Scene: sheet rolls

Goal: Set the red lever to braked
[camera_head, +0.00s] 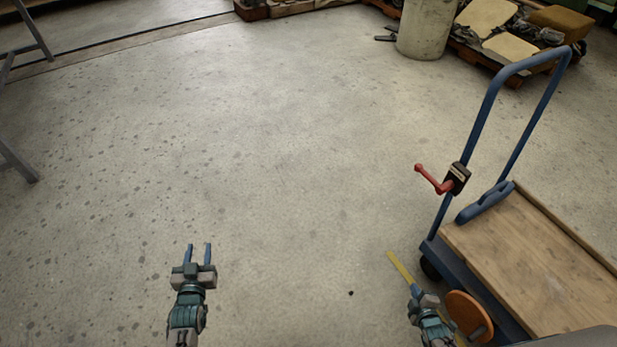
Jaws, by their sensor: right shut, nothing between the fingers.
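The red lever (433,179) is on a small black box (457,179) fixed to the near upright of the blue cart handle. It sticks out from the box to the left and slightly up, ending in a red knob. A pale label on the box is too small to read. My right gripper (416,290) is low in the view, below the lever and well apart from it. It is shut and empty. My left gripper (199,248) is at the lower left over bare floor, its two blue fingers apart, open and empty, far from the lever.
The cart has a wooden deck (530,250) and a tall blue handle (487,100). A pale drum (426,28) stands at the back. The middle floor is clear.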

